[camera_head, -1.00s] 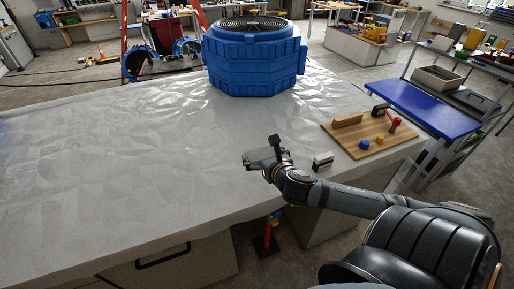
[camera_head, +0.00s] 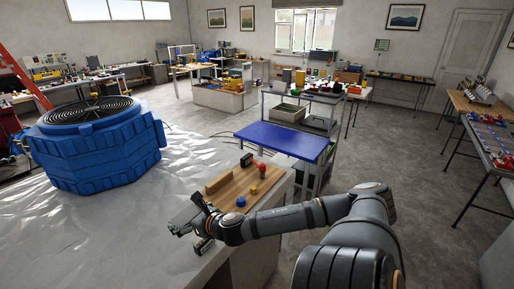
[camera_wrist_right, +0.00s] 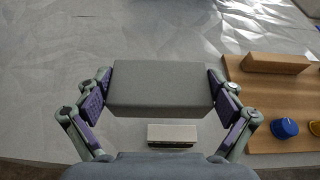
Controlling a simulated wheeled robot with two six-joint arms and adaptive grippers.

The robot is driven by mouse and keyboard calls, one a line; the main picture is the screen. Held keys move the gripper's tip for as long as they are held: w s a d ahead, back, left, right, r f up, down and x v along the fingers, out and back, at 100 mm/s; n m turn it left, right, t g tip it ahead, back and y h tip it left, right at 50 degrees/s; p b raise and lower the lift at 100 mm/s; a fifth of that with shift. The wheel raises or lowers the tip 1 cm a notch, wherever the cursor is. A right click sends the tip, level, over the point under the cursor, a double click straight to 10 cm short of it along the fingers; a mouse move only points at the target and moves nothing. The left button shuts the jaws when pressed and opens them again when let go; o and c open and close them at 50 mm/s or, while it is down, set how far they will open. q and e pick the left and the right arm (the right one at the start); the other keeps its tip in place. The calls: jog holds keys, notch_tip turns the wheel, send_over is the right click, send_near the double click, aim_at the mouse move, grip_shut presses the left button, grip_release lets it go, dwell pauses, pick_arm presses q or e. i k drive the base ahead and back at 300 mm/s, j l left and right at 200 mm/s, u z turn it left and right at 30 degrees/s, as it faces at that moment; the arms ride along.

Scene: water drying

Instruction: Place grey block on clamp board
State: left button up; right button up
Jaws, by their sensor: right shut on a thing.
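My right gripper (camera_wrist_right: 160,88) is shut on the grey block (camera_wrist_right: 160,85), a plain rectangular block held between both fingers in the right wrist view. In the head view my right gripper (camera_head: 178,227) is over the table, just left of the clamp board; the block is hard to make out there. The clamp board (camera_head: 238,184) is a wooden board on the table's right corner. It carries a wooden bar (camera_head: 218,184), a blue knob (camera_head: 241,201), a yellow knob (camera_head: 252,189) and a red-handled clamp (camera_head: 260,166). The wrist view shows part of the board (camera_wrist_right: 248,115) at right. My left gripper is out of view.
A small pale box (camera_wrist_right: 172,133) lies on the table below the held block, left of the board. A large blue fan unit (camera_head: 98,145) stands at the table's back left. A blue-topped cart (camera_head: 283,141) stands beyond the board. The table's middle is clear.

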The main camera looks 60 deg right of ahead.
aim_at(230, 191)
jog(key=i+l+z, duration=0.15)
jog(key=l, duration=0.25)
jog(key=l+z, duration=0.1)
jog(key=l, duration=0.25)
jog(key=i+l, duration=0.35)
jog(key=l, duration=0.15)
